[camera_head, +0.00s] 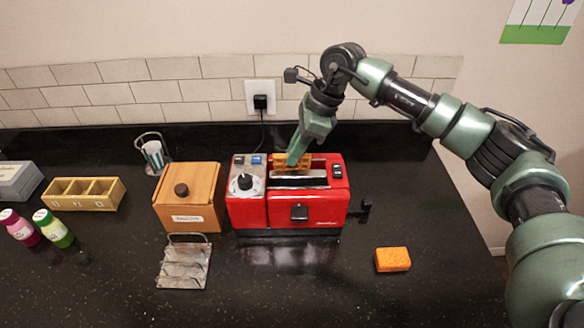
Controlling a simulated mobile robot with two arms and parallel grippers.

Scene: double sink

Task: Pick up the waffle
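A golden-brown waffle (283,163) sits in the rear slot of the red toaster (262,212), with its top part sticking out. My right gripper (296,158) comes down from above and behind and its fingertips are at the waffle. The fingers overlap the waffle in the picture, so whether they are closed on it or just around it cannot be told. The lower part of the waffle is hidden in the toaster. My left gripper is not in view.
A wooden box (200,185) stands left of the toaster, and a metal rack (184,266) lies in front. An orange sponge (392,259) lies at the right. Two bottles (54,228) and a divided wooden tray (83,194) are at the left. The front counter is mostly clear.

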